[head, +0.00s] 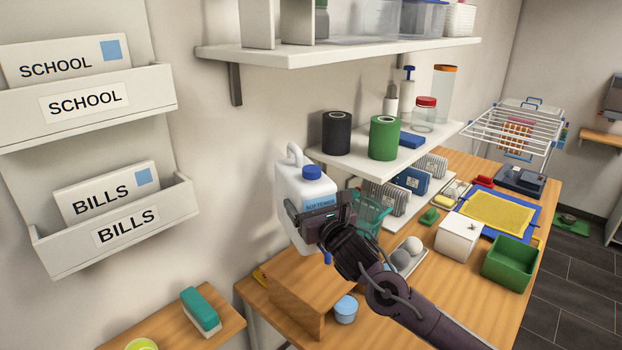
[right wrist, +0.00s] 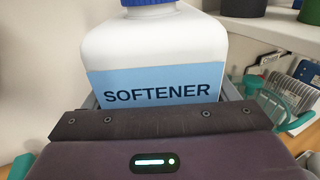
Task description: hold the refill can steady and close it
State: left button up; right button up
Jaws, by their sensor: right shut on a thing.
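The refill can is a white jug (head: 291,192) with a handle loop, a blue cap (head: 312,172) on top and a blue label. In the right wrist view the can (right wrist: 150,45) is upright and its label reads SOFTENER. My right gripper (head: 318,208) is shut on the can at label height, a finger along each side. A small blue part (head: 327,258) shows low on the can, below the gripper; the gripper hides much of the can's front. I cannot tell whether the cap is fully tight. My left gripper is in neither view.
A wooden stand (head: 297,300) is under the can, with a light-blue cup (head: 346,309) beside it. A shelf (head: 392,163) with black and green rolls is close behind on the right. The table (head: 440,290) holds a green bin (head: 510,262) and a white box (head: 458,237).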

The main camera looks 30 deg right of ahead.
jog(key=shift+f, duration=0.3)
notch_tip(320, 180, down, 4)
jog(key=shift+r+p, duration=0.1)
jog(key=shift+p, duration=0.4)
jog(key=shift+f, duration=0.3)
jog(key=o, duration=1.9)
jog(key=shift+f, duration=0.25)
jog(key=shift+c, duration=0.2)
jog(key=shift+o, duration=0.2)
jog(key=shift+s, duration=0.1)
